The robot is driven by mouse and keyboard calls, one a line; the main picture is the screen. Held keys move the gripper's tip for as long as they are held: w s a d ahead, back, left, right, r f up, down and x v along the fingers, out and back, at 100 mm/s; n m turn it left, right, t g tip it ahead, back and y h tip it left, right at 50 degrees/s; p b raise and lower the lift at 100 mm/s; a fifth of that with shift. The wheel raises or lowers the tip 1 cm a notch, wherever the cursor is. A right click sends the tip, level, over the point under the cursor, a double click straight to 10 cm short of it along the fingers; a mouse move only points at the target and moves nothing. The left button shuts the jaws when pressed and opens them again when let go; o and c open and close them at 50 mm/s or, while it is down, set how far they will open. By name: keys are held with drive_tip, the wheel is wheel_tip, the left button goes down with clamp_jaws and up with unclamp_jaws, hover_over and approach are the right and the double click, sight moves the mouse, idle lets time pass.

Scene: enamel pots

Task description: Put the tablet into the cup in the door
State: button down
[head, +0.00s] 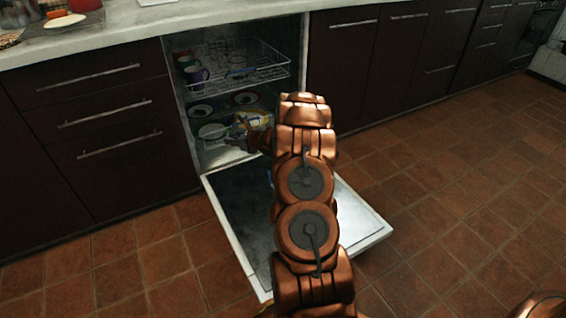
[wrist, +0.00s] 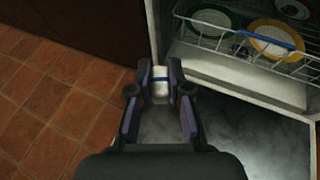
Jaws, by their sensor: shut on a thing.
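My gripper (wrist: 160,78) is shut on the tablet (wrist: 160,83), a small white block with a blue band, held between the fingertips in the wrist view. The dishwasher door (head: 235,222) is folded down open in front of the machine; its inner face (wrist: 255,135) also shows in the wrist view, below and right of my gripper. In the head view my copper arm covers the middle of the door, and the gripper is small and dark near the lower rack, with the tablet not clear. I cannot make out the cup in the door in either view.
The lower rack (wrist: 240,38) holds several plates, one with a yellow rim (wrist: 272,37). The upper rack (head: 250,74) holds mugs, including a purple one (head: 196,76). Dark cabinets (head: 105,140) flank the machine. The tiled floor (head: 450,200) is clear on the right.

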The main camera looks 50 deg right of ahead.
drive_tip(key=s+d+f+m+h, duration=0.2)
drive_tip(key=s+d+f+h, duration=0.1)
drive_tip(key=s+d+f, duration=1.1)
drive_tip(key=f+b, duration=0.1)
drive_tip(key=w+f+b, duration=0.1)
drive_tip(key=f+b, duration=0.1)
drive_tip(key=d+f+b, duration=0.1)
drive_tip(key=f+b, duration=0.1)
drive_tip(key=shift+w+d+f, duration=0.1)
drive_tip(key=shift+w+f, duration=0.05)
drive_tip(key=shift+w, duration=0.2)
drive_tip(key=c, duration=1)
unclamp_jaws()
drive_tip(key=shift+s, duration=0.1)
drive_tip(key=v, duration=1.1)
drive_tip(key=shift+s+d+r, duration=0.1)
drive_tip(key=shift+s+r, duration=0.15)
drive_tip(key=shift+s, duration=0.1)
